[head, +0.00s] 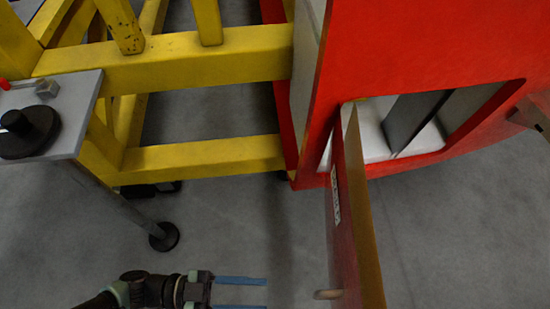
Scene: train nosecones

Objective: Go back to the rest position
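My gripper (240,293) is at the bottom of the head view, left of the middle. Its two blue fingers point right and stand apart, with nothing between them. To its right, apart from the fingertips, is a hinged red panel (345,225) with a tan edge, standing open from the red nosecone (420,45). A small peg-like handle (328,294) sticks out of the panel toward my gripper. The opening in the nosecone shows white and dark grey parts inside.
A yellow frame (200,160) stands behind and left of the nosecone. A small grey table (75,95) at the left edge carries a black round object (28,130), a metal nut-like piece (47,88) and something red. The grey floor (230,225) around my gripper is clear.

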